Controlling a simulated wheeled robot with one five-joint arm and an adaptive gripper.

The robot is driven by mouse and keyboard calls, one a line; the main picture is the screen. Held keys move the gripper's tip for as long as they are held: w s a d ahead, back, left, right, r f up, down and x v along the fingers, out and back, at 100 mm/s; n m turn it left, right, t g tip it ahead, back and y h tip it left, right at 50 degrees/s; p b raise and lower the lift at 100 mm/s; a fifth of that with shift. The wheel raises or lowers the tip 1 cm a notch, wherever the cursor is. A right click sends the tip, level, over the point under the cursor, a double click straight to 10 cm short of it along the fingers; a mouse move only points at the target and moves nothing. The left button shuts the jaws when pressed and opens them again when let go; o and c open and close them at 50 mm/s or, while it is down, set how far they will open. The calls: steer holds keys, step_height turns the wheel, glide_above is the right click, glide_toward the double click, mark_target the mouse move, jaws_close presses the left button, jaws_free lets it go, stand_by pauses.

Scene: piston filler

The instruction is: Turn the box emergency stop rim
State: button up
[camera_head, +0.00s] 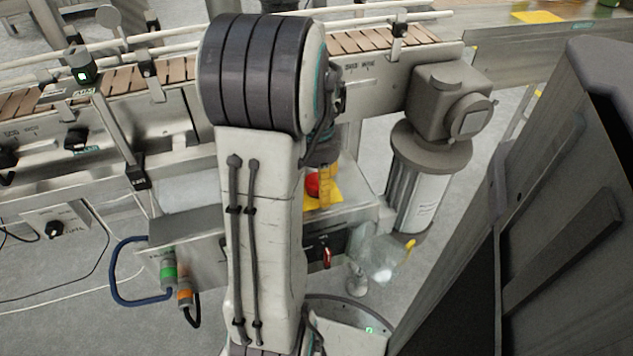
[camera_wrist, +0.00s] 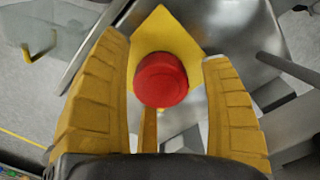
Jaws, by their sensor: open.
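The box emergency stop is a round red button, its rim (camera_wrist: 161,80) showing large in the wrist view between my two yellow fingers. It sits on a yellow plate (camera_wrist: 172,34) on top of a metal box. My gripper (camera_wrist: 178,82) is open, with one finger on each side of the red button and a visible gap on both sides. I cannot tell how far the fingertips are above the plate. In the head view the red button (camera_head: 312,184) is partly hidden behind my gripper (camera_head: 325,188) and arm.
A conveyor (camera_head: 360,42) with rails runs behind the box. A grey motor on a cylinder (camera_head: 420,180) stands to the right of the box. A large dark cabinet (camera_head: 560,200) fills the right side. Green and orange connectors with cables (camera_head: 168,272) are at the box's left front.

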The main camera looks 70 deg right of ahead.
step_height(320, 180, up, 12)
stand_by(0.7)
stand_by(0.7)
steer(key=w+a+r+n+t+h+p, duration=0.1)
steer(key=w+a+r+n+p, duration=0.6)
steer(key=w+a+r+p, duration=0.65)
steer(key=a+r+n+t+p, duration=0.1)
steer(key=a+r+n+p, duration=0.3)
steer(key=a+p, duration=0.4)
steer(key=a+r+n+t+y+p, duration=0.1)
steer(key=a+r+n+p, duration=0.4)
steer(key=a, duration=0.6)
step_height(320, 180, up, 2)
steer(key=p, duration=0.3)
steer(key=shift+s+r+n, duration=0.25)
steer(key=shift+s+n, duration=0.05)
steer(key=shift+d, duration=0.1)
